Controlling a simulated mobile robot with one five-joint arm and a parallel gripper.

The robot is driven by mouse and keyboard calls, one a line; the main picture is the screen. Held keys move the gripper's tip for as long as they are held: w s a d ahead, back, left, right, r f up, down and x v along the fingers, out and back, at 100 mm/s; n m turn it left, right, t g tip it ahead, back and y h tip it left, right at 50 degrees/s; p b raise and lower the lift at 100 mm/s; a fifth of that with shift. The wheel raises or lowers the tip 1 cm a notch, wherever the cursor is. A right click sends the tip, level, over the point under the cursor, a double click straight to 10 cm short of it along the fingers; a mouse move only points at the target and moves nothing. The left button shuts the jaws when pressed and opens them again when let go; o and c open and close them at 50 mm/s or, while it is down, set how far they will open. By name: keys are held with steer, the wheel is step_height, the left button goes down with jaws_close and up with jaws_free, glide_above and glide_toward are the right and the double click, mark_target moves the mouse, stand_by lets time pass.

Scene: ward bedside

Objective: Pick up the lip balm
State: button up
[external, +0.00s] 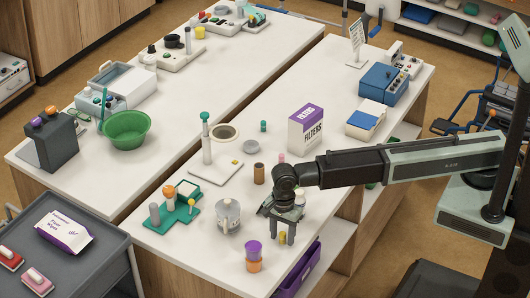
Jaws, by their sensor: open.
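My gripper (282,240) is open and points down over the front right part of the white table. A small yellow cylinder (282,237) stands between or just behind its fingertips, partly hidden by them. It looks like the lip balm, but it is too small to be sure. I cannot tell whether the fingers touch it.
A brown cylinder (259,173) stands behind. The table's right edge is near. A purple bin (300,272) is below it.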

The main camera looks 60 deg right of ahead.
mark_target(283, 233)
jaws_close()
steer(key=shift+r, duration=0.2)
steer(key=shift+r+p, duration=0.2)
steer(key=shift+p, duration=0.2)
step_height(283, 233, up, 3)
steer(key=p, duration=0.3)
steer(key=s+d+r+p, duration=0.1)
steer(key=s+d, duration=0.9)
steer(key=s, duration=0.2)
steer(key=shift+s+r, duration=0.15)
steer(key=shift+s, duration=0.1)
